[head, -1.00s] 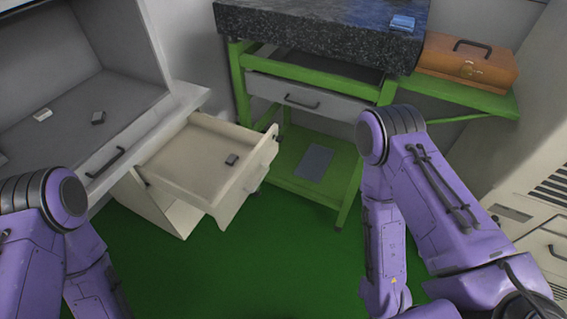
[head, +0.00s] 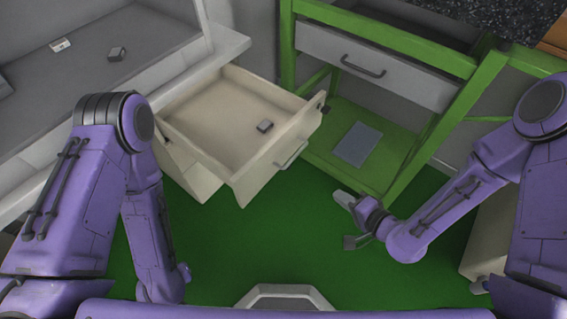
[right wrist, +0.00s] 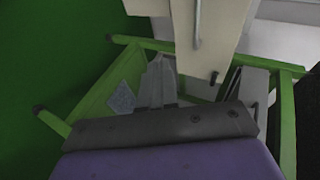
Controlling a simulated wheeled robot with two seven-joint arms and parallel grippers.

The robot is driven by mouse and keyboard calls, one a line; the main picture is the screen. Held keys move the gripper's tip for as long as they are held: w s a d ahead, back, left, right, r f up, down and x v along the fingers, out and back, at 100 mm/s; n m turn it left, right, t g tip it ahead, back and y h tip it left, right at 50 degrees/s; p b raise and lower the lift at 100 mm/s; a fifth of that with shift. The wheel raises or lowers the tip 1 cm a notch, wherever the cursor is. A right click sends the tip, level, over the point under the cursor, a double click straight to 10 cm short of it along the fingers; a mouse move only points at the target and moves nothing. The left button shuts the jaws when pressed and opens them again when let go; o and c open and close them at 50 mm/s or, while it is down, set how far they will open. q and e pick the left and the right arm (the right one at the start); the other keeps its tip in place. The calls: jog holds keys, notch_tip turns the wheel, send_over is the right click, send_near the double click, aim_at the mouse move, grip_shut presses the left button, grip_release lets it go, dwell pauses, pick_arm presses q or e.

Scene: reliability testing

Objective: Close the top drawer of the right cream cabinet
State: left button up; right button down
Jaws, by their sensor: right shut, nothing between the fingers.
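The cream cabinet's top drawer (head: 225,135) stands pulled well out in the head view. Its front panel (head: 262,180) carries a bar handle (head: 291,155).
A green-framed workbench (head: 400,185) with a closed grey drawer (head: 375,65) stands right of the open drawer. A grey plate (head: 358,144) lies on its lower shelf. A grey counter at left holds small blocks. Green floor (head: 240,245) in front is clear.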

aim_at(276, 144)
jog(key=w+a+r+n+y+b, duration=0.2)
jog(key=w+a+r+y+b, duration=0.1)
jog(key=a+r+y+b, duration=0.25)
jog(key=shift+y, duration=0.85)
jog(key=x, duration=0.4)
jog(key=p+x, duration=0.1)
jog(key=x, duration=0.3)
jog(key=r+p+x, duration=0.1)
jog(key=x, duration=0.4)
jog(key=shift+w+d, duration=0.25)
jog(key=shift+w, duration=0.05)
pick_arm(q)
notch_tip(276, 144, down, 6)
jog(key=shift+w, duration=0.1)
pick_arm(e)
jog(key=shift+w, duration=0.1)
